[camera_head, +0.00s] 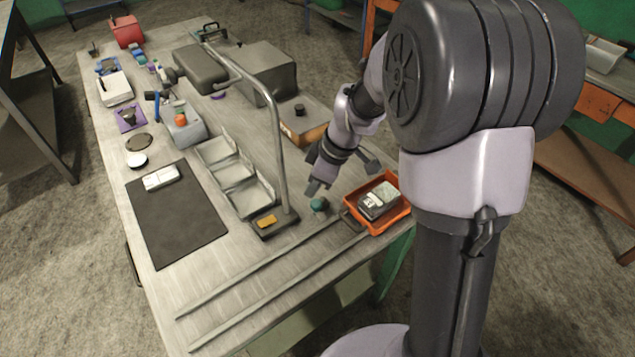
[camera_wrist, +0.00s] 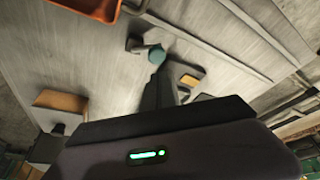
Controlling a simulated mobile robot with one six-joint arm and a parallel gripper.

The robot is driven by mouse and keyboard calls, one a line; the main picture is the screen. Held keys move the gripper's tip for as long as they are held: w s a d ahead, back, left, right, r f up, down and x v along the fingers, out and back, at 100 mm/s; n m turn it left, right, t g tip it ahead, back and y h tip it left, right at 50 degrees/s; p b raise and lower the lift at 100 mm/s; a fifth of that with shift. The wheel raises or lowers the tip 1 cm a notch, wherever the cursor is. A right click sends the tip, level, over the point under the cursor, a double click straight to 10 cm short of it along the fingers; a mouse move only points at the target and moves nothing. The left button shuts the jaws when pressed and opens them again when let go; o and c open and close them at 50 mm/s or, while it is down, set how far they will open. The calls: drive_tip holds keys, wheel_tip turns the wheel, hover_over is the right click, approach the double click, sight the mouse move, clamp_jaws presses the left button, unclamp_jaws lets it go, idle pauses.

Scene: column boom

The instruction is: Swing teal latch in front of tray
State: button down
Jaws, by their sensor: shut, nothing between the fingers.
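The teal latch (camera_head: 319,204) has a round teal knob and sits on the table just left of the orange tray. In the wrist view the teal knob (camera_wrist: 156,55) stands at the end of a short pale arm with a dark pivot block. The orange tray (camera_head: 408,211) holds a grey and black device; a corner of the tray (camera_wrist: 97,10) shows at the top of the wrist view. My gripper (camera_head: 316,187) is shut and empty, just above and behind the knob. In the wrist view my gripper (camera_wrist: 157,78) points at the knob; contact cannot be told.
Two parallel rails (camera_head: 262,285) run from the tray across the front of the table. A bent grey boom post (camera_head: 281,160) rises from a base with a yellow label (camera_head: 266,221), left of my gripper. Grey bins (camera_head: 236,175) and an orange-brown box (camera_head: 303,122) stand nearby.

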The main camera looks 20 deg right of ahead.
sight(319, 203)
drive_tip(key=b+x, duration=0.1)
drive_tip(key=x, duration=0.2)
drive_tip(key=shift+f, duration=0.25)
